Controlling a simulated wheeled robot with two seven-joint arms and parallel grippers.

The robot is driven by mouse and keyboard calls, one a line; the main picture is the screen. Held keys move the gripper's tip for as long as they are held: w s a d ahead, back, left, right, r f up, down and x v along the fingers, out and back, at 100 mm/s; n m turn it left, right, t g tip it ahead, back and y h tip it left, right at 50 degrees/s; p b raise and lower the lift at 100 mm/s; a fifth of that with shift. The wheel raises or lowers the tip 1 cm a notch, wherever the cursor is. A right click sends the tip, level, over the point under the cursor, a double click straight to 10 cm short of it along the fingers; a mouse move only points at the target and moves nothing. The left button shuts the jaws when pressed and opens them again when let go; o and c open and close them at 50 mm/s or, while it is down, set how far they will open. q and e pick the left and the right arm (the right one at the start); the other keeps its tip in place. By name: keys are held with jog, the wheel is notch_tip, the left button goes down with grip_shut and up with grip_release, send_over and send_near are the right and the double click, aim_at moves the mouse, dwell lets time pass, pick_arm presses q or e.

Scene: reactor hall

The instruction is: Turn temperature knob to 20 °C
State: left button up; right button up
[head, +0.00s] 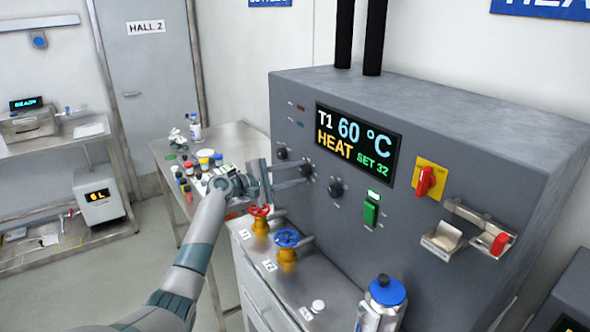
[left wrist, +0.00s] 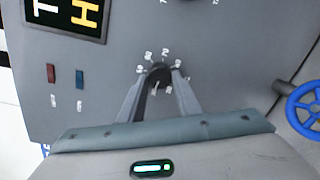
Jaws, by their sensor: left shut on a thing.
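The grey panel of the heating unit carries a row of black knobs. My left gripper (head: 307,172) reaches in from the left and is shut on the middle knob (left wrist: 160,75), one finger on each side of it. Small white numbers ring this knob in the left wrist view, too blurred to read surely. The display (head: 354,144) reads T1 60 °C, HEAT, SET 32. Another knob (head: 335,190) sits to the right of my fingers, and one more knob (head: 282,153) to the left. My right gripper is not in view.
A red valve wheel (head: 259,211) and a blue valve wheel (head: 286,238) stand just below my left gripper. A green switch (head: 371,211) and a red rotary switch (head: 426,182) are farther right. A blue-capped bottle (head: 386,292) stands in front. A cluttered table (head: 226,137) is behind.

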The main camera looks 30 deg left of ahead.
pick_arm(q)
jog(key=n+p, duration=0.2)
jog(key=n, duration=0.1)
jog(key=shift+r+n, duration=0.1)
jog(key=shift+n, duration=0.2)
jog(key=n+p, duration=0.1)
jog(key=n, duration=0.1)
jog(key=shift+n, duration=0.3)
jog(key=n, duration=0.4)
jog(key=shift+f+h+p, duration=0.35)
jog(key=shift+h, duration=0.05)
jog(key=shift+n, duration=0.3)
jog(key=o, duration=1.1)
jog(key=shift+c, duration=0.2)
jog(key=shift+s, duration=0.1)
